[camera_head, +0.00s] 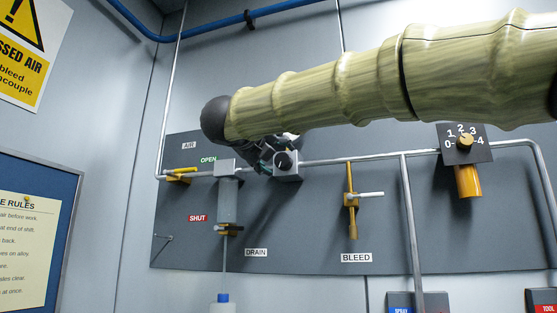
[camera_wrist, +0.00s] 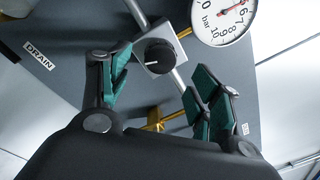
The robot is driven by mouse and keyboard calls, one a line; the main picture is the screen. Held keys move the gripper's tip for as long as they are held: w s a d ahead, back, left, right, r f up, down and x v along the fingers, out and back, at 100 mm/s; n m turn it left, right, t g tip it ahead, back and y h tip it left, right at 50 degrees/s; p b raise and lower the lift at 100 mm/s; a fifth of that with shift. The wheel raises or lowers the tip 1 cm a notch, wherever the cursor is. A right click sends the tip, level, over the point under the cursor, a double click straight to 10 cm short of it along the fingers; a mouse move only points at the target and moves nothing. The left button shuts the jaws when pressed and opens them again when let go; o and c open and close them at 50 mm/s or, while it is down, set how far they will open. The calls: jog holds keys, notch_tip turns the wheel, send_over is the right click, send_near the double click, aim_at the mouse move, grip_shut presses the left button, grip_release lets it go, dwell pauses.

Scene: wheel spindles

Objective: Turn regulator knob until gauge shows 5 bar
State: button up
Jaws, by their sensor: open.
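The black regulator knob (camera_wrist: 160,56) sits on a square grey block on a pipe, with a white mark on its face. The knob also shows in the head view (camera_head: 284,160). My gripper (camera_wrist: 158,80) is open in front of the knob, with one green-padded finger to each side and gaps between pads and knob. In the head view my gripper (camera_head: 266,153) is beside the knob. The white gauge (camera_wrist: 223,18) is cut off at the top of the wrist view; its red needle points up right, seemingly near 5. The gauge is hidden in the head view.
A yellow-handled valve (camera_head: 180,174) and a grey bowl with a drain (camera_head: 227,200) are left of the knob. A bleed valve (camera_head: 351,199) stands to the right. A numbered dial (camera_head: 464,142) is farther right. My arm crosses the upper panel.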

jog(key=v, duration=0.6)
dwell(0.5)
